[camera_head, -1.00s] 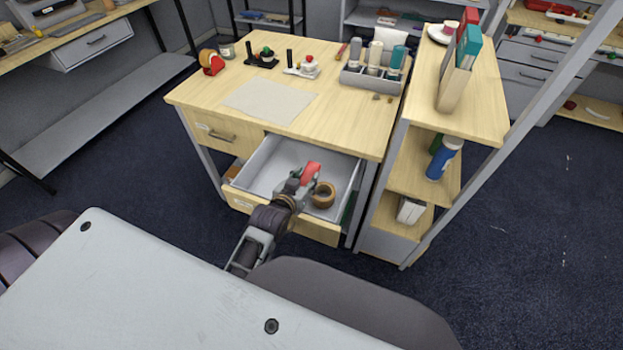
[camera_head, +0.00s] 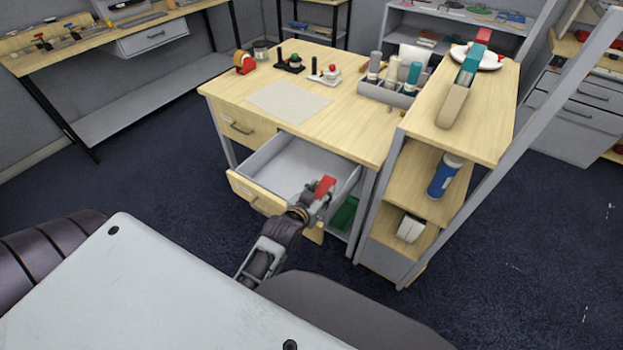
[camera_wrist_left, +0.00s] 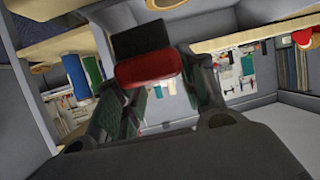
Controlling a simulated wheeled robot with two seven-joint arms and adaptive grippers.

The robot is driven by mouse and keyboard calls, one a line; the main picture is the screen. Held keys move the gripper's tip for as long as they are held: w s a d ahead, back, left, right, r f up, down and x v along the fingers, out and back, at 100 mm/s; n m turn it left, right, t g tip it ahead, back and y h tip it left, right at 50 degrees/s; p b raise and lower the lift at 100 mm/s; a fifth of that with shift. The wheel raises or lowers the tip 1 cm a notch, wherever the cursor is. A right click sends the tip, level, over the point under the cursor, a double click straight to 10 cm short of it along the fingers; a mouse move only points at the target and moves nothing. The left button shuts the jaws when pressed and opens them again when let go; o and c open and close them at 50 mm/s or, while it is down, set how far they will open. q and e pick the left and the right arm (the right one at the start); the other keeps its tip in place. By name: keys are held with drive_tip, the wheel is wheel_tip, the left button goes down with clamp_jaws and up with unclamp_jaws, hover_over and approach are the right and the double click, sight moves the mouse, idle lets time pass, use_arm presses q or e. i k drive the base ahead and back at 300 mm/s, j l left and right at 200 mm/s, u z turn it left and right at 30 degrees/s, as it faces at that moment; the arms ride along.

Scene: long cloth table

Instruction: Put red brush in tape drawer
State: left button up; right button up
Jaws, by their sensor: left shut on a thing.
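My left gripper (camera_head: 314,198) is shut on the red brush (camera_head: 324,187) and holds it over the right front part of the open tape drawer (camera_head: 262,199). In the left wrist view the brush (camera_wrist_left: 147,68) shows a red part and a dark block between the fingers. The drawer is the grey-lined lower one of the desk, pulled well out. The roll of tape is not visible in the head view, where the gripper and brush cover that part of the drawer. I cannot tell whether the brush touches the drawer. My right gripper is not in view.
The upper drawer (camera_head: 240,127) is shut. The desk top (camera_head: 345,118) carries a grey mat (camera_head: 288,101), a red tape dispenser (camera_head: 245,62) and a bottle holder (camera_head: 385,93). A shelf unit (camera_head: 470,105) stands close on the right. The drawer's left and back floor is clear.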

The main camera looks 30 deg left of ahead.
sight(286, 173)
drive_tip(key=l+u, duration=0.15)
drive_tip(key=l, duration=0.3)
drive_tip(key=k+l+u, duration=0.1)
drive_tip(key=l, duration=0.35)
drive_tip(key=k+l+u, duration=0.15)
drive_tip(key=l, duration=0.25)
drive_tip(key=k+l+u, duration=0.1)
drive_tip(key=l, duration=0.35)
